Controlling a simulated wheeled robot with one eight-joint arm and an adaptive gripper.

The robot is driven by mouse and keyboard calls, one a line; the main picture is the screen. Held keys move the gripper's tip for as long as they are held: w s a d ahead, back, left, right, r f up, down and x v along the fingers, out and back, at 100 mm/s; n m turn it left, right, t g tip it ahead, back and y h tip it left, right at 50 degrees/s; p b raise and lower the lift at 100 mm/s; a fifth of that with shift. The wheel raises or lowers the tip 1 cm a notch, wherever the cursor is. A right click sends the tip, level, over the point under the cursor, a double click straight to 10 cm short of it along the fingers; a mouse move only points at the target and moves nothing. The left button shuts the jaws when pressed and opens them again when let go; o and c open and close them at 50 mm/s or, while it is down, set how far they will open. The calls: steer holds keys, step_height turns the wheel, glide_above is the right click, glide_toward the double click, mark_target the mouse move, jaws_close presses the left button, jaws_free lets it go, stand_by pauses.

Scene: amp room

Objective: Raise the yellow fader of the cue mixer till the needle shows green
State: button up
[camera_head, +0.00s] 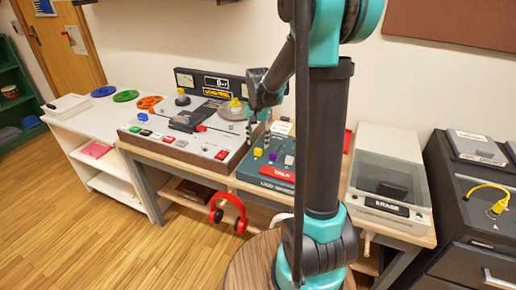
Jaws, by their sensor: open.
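A dark green panel (247,170) with coloured fader caps stands on the bench in the middle, and I take it for the cue mixer. Its yellow cap (257,152) is on the left, beside a purple cap (273,156) and a pale cap (289,160). My gripper (258,128) is open above the panel's back left part, near the yellow cap; I cannot tell whether it touches anything. A pale piece (281,127) shows at the panel's back. No needle can be read, and my arm hides the panel's right side.
A white console (165,146) with buttons and a raised meter panel stands to the left. A clear-lidded box marked ERASE (388,208) stands to the right. Red headphones (229,211) hang at the bench's front. A round wooden top (253,268) is at the lower middle.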

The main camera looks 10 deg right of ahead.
mark_target(258, 149)
steer(key=shift+f, duration=2)
jaws_close()
